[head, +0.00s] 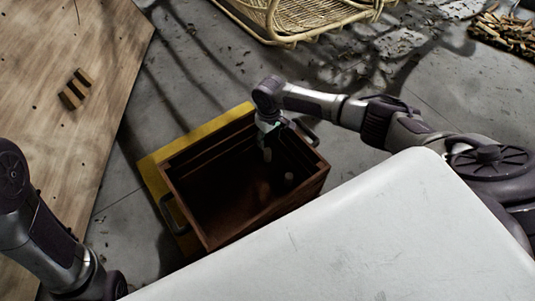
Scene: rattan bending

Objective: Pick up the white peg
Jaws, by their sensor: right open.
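A dark brown wooden box (183,205) with metal side handles stands on the floor. A small pale peg (289,177) shows inside it, toward the right; this looks like the white peg. A duller, brownish peg-like shape (264,189) is to its left in the shadow. My right gripper (268,148) points down over the far part of the box, open, up and left of the pale peg in the picture and apart from it. My left arm shows at the lower left, but its gripper is hidden or out of frame.
A yellow board (152,178) lies under the box. A wooden table (100,115) at the left has small wooden blocks (76,89). A rattan chair frame (300,15) is at the top, and wood pieces (508,32) lie at the top right. Open concrete floor lies between.

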